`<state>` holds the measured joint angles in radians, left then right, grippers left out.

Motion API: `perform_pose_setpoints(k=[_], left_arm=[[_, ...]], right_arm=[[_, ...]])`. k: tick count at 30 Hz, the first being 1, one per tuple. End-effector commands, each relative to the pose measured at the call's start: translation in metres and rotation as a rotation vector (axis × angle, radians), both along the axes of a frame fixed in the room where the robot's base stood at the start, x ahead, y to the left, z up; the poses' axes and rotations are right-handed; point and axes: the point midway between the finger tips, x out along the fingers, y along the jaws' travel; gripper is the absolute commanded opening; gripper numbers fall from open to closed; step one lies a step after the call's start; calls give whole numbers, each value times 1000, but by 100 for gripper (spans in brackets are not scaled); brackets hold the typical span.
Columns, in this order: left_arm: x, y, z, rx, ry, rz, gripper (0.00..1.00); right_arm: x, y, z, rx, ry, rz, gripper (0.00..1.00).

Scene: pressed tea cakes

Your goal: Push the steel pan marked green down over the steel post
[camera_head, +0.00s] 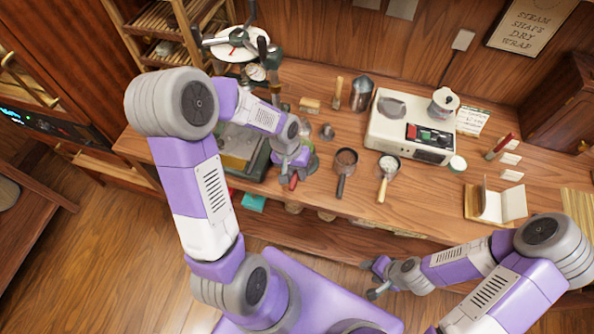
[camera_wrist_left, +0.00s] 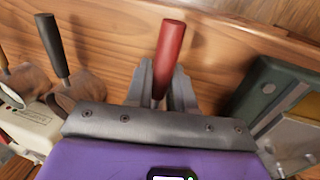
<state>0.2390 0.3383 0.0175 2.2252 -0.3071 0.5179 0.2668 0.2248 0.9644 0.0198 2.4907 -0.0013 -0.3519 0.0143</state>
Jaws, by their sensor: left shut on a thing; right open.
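My left gripper (camera_head: 291,170) is low over the near edge of the counter. In the left wrist view, its fingers (camera_wrist_left: 160,92) are shut around a red-handled thing (camera_wrist_left: 170,50), whose red handle also shows in the head view (camera_head: 293,183). The fingers and wrist hide the rest of it. A grey rounded piece (camera_head: 312,165) shows beside the gripper; I cannot tell whether it is the steel pan. I can make out neither a green mark nor the steel post for certain. My right gripper (camera_head: 375,278) is open and empty, in front of the counter.
A dark green device (camera_head: 258,165) is left of my left gripper. A dark-handled strainer (camera_head: 346,158) and a light-handled scoop (camera_head: 387,165) lie to its right.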

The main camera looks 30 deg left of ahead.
Motion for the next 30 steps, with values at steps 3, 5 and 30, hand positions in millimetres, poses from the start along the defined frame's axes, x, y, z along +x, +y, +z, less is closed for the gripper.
perform_pose_setpoints(k=[3,5,30], left_arm=[[0,0,-3,0,-1,-1,0],[0,0,-4,0,-1,-1,0],[0,4,20,1,-5,1,53]], right_arm=[[0,0,-3,0,0,0,49],[0,0,-4,0,0,0,49],[0,0,4,0,0,0,49]])
